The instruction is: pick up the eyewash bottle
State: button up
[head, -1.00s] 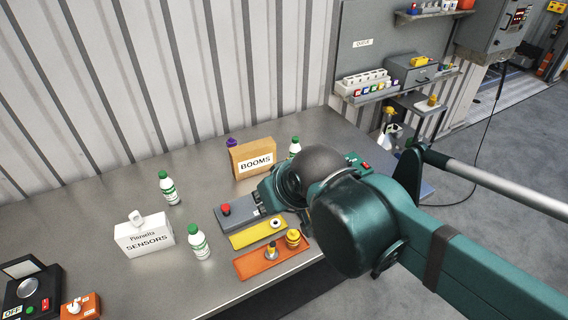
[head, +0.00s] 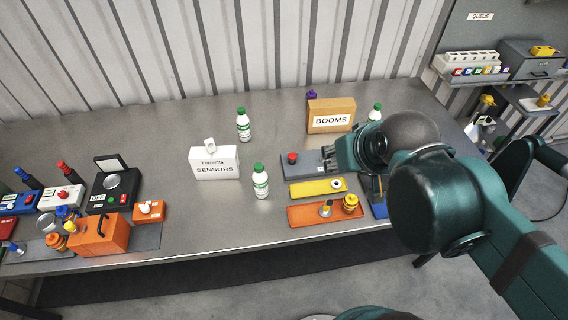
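Three white bottles with green caps and green labels stand upright on the metal bench. One bottle (head: 244,127) is behind the sensors box, one bottle (head: 261,183) is in front and to its right, and one bottle (head: 375,114) is at the right beside the booms box, its lower part hidden by my arm. I cannot tell which is the eyewash bottle. My gripper (head: 331,158) is low over the right end of the grey tray with the red button, right of the front bottle and apart from it. Its fingers are small and partly hidden, so their opening is unclear.
The white sensors box (head: 214,164) and cardboard booms box (head: 331,116) stand on the bench (head: 180,125). Grey (head: 301,171), yellow (head: 308,189) and orange (head: 302,217) trays lie near my gripper. An orange toolbox (head: 99,235) and switch boxes crowd the left. The back left is clear.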

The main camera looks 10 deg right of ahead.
aim_at(257, 170)
jog(key=shift+f, duration=0.1)
notch_tip(257, 170, down, 11)
jog(key=b, duration=1.1)
jog(key=w+a+f+n+h+b, duration=0.1)
jog(key=w+a+f+n+h, duration=0.15)
jog(key=w+n, duration=0.4)
jog(key=w+a+f+n+h+b, duration=0.2)
jog(key=w+f+n+h, duration=0.2)
jog(key=n, duration=0.5)
jog(key=a+n+t+h+b, duration=0.1)
jog(key=a+n+h, duration=0.1)
jog(key=a, duration=0.4)
jog(key=a+f+n+t+h+b, duration=0.1)
jog(key=a+n+t+h+b, duration=0.1)
jog(key=a+n, duration=0.3)
jog(key=a+f+n+t+h+b, duration=0.1)
jog(key=a+n, duration=0.3)
jog(key=a, duration=0.5)
jog(key=shift+w+a+n+t+h+b, duration=0.25)
jog(key=shift+w+t+h+b, duration=0.1)
jog(key=shift+t+h+b, duration=0.3)
jog(key=shift+a+f, duration=0.3)
jog(key=shift+a, duration=0.05)
jog(key=shift+w+d, duration=0.1)
